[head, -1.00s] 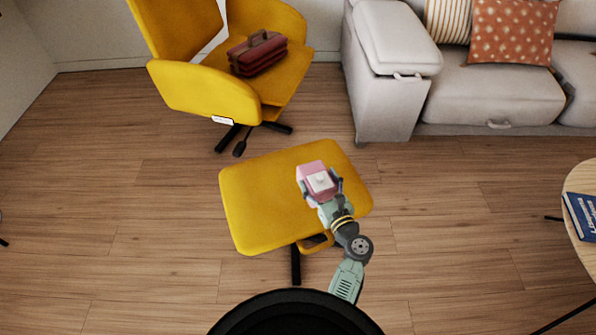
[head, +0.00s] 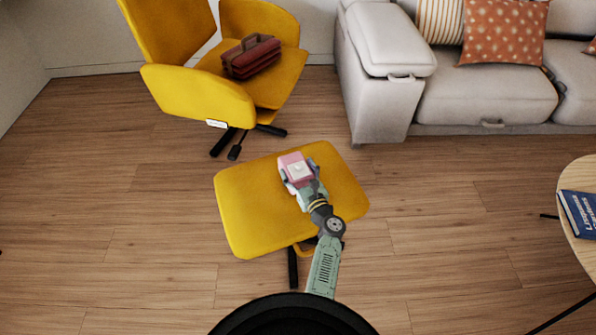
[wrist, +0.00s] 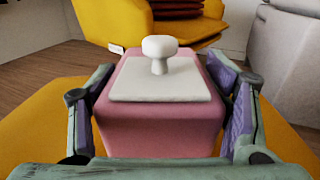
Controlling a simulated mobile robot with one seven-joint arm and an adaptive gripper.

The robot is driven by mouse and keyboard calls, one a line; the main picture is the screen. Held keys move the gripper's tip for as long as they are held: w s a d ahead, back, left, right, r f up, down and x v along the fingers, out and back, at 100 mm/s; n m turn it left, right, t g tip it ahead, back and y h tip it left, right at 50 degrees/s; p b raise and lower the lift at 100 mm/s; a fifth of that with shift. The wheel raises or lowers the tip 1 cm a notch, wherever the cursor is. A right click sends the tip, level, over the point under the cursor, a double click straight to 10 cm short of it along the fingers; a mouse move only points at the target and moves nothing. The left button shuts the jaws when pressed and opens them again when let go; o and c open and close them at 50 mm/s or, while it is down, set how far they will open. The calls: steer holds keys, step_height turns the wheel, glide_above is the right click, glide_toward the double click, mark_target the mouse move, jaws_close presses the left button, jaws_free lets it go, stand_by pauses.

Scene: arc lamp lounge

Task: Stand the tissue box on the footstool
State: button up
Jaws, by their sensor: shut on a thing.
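The tissue box (head: 293,164) is pink with a white top plate and a white tuft. In the wrist view the tissue box (wrist: 160,129) is upright between my fingers. My gripper (head: 299,176) is shut on it, one finger on each side. The yellow footstool (head: 245,215) lies under the box and gripper in the head view. The box is over the back middle part of the seat. I cannot tell whether its base touches the seat, as its underside is hidden.
A yellow armchair (head: 190,93) with a dark red bag (head: 251,56) stands behind the footstool. A light grey sofa (head: 485,90) is at the back right. A round wooden table (head: 575,180) with a blue book (head: 580,213) is at the right edge. The footstool's left and right parts are bare.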

steer(key=o, duration=1.5)
steer(key=shift+f, duration=0.15)
